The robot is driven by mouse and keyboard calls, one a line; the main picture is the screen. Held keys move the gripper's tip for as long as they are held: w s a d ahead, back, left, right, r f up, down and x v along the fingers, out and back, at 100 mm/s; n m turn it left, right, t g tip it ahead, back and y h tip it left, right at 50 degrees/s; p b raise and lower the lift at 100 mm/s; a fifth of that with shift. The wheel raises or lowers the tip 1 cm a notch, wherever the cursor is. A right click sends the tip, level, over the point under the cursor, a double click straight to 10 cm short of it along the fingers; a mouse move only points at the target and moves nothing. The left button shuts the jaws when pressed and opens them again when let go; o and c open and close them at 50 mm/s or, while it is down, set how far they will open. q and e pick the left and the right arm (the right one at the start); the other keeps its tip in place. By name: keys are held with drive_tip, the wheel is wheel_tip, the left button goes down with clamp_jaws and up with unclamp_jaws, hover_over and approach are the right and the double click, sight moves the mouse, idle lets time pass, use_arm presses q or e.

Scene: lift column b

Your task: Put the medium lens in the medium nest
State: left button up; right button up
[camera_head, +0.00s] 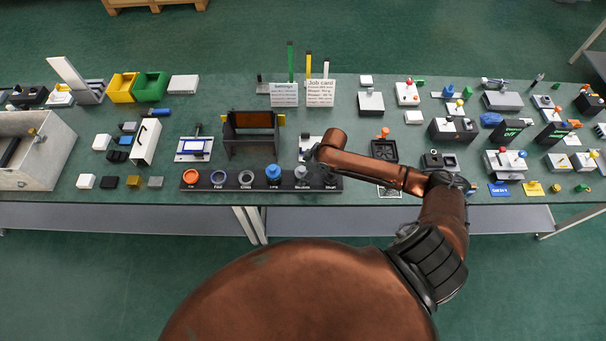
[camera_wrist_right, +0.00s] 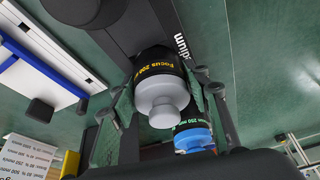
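The grey-topped lens (camera_wrist_right: 160,95) has a black body with a yellow "Focus 200 mm" print. It stands at the "medium" label on the black nest strip (camera_head: 215,185); whether it is fully seated is hidden. It also shows in the head view (camera_head: 301,173). My right gripper (camera_wrist_right: 160,85) has its fingers on both sides of this lens, with the pads against its body. In the head view the right gripper (camera_head: 309,155) is small, at the arm's end. The medium nest itself is covered by the lens. My left gripper is out of view.
A blue-topped 250 mm lens (camera_head: 273,172) stands close beside, in the long nest, and shows near the right finger (camera_wrist_right: 193,137). A dark holder (camera_head: 250,135) and the job card (camera_head: 320,92) stand behind.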

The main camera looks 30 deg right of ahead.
drive_tip(key=o, duration=0.3)
drive_tip(key=shift+o, duration=0.2)
drive_tip(key=v, duration=1.2)
drive_tip(key=shift+p, duration=0.45)
drive_tip(key=shift+r, duration=0.1)
